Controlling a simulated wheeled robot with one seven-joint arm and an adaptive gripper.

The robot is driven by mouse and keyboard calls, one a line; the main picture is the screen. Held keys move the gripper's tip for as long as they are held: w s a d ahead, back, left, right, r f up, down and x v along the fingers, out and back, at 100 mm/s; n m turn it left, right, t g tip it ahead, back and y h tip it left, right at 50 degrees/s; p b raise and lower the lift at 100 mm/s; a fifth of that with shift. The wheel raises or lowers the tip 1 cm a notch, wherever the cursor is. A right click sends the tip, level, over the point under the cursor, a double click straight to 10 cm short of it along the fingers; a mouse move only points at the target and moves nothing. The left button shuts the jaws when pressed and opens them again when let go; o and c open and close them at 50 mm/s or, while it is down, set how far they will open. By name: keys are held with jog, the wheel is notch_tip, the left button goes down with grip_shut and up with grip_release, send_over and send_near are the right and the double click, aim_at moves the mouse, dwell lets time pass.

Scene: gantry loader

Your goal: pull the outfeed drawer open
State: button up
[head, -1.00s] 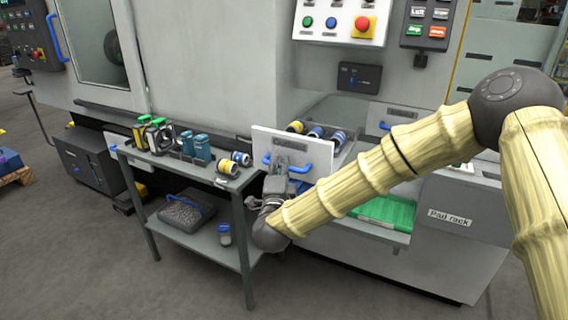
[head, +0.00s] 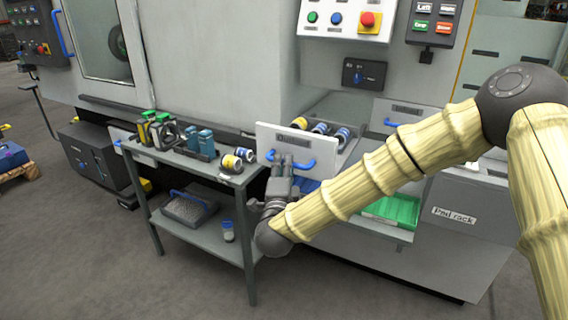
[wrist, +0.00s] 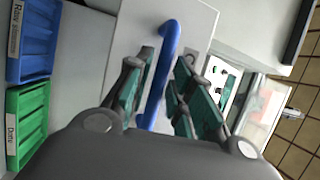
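The outfeed drawer (head: 270,140) has a white front with a small grey label and a blue bar handle (head: 305,167). It stands pulled out from the machine, with several capped cylinders (head: 342,134) inside. My gripper (head: 287,162) is in front of the drawer, at the handle. In the wrist view the blue handle (wrist: 160,70) runs between my gripper's green-padded fingers (wrist: 162,88), which are apart with gaps on both sides of the bar. I cannot tell how far the bar lies inside the fingers.
A grey cart (head: 197,228) with bottles, tools and cylinders on top stands just left of the drawer. A green bin (head: 398,211) lies below right of it, beside the grey pad rack (head: 480,225). A control panel (head: 340,15) is above. The floor in front is open.

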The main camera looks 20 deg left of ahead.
jog(key=v, duration=1)
jog(key=s+d+f+n+g+p, duration=0.25)
jog(key=d+f, duration=0.35)
jog(key=f, duration=0.3)
jog(key=s+d+f+n+g+p, duration=0.2)
jog(key=s+d+f+n+g, duration=0.15)
jog(key=d+f, duration=0.4)
jog(key=s+d+f+n+g+p, duration=0.2)
jog(key=s+d+f+n+g, duration=0.15)
jog(key=f, duration=0.65)
jog(key=s+d+f+n+g+h+p, duration=0.2)
jog(key=s+d+g, duration=0.3)
jog(key=s+d, duration=0.7)
jog(key=s+d+f+n+g+h+p, duration=0.2)
jog(key=s+d+f+g, duration=0.3)
jog(key=s+d, duration=0.7)
jog(key=d, duration=0.3)
jog(key=shift+s+f+h+p, duration=0.2)
jog(key=shift+s+h+p, duration=0.05)
jog(key=shift+h+p, duration=0.15)
